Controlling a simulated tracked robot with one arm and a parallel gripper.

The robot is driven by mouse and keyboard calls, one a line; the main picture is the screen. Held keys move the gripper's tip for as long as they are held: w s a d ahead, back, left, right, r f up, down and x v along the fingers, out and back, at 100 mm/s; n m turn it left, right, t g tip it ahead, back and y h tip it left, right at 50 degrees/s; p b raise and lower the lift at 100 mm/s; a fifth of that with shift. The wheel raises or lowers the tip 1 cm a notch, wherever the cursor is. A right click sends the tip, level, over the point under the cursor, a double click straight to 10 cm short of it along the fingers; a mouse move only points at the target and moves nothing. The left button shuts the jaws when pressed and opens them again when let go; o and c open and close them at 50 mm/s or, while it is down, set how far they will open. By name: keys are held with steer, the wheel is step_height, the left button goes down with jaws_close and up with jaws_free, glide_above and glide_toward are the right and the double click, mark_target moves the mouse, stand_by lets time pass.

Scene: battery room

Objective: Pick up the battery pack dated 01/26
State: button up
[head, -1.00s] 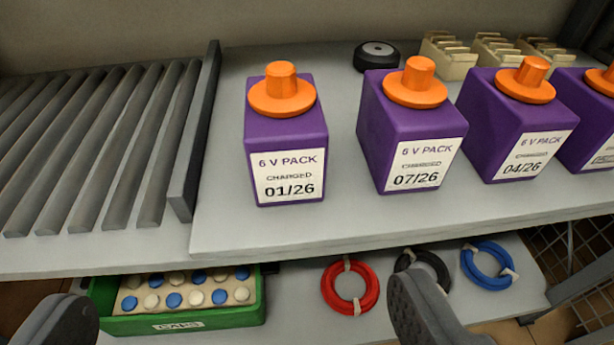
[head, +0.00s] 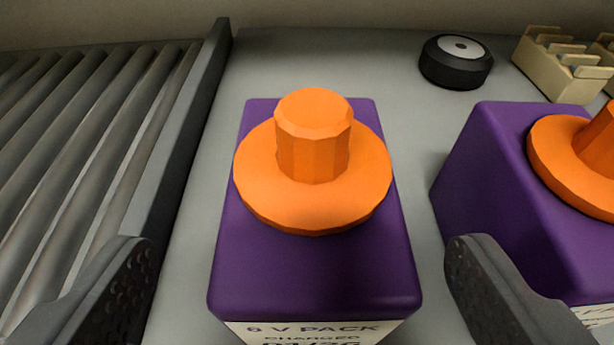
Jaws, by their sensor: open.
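The battery pack dated 01/26 (head: 315,270) is a purple block with an orange flanged knob (head: 313,150) on top. It stands upright on the grey shelf in the middle of the head view. Its white label (head: 310,333) is cut off by the bottom edge, so the date shows only in part. My gripper (head: 300,255) is open, with one dark finger to the left of the pack and one to the right. Both fingers look apart from the pack, and nothing is held.
A second purple pack (head: 490,170) with an orange knob stands close on the right, near my right finger. A grey roller rack (head: 90,140) with a raised side rail (head: 185,130) lies left. A black wheel (head: 456,62) and cream holders (head: 556,65) sit behind.

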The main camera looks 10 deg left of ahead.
mark_target(313, 200)
steer(key=shift+b+x, duration=1.2)
steer(key=shift+x, duration=1.9)
steer(key=shift+d+f, duration=0.1)
steer(key=shift+d, duration=0.15)
steer(key=c, duration=1.6)
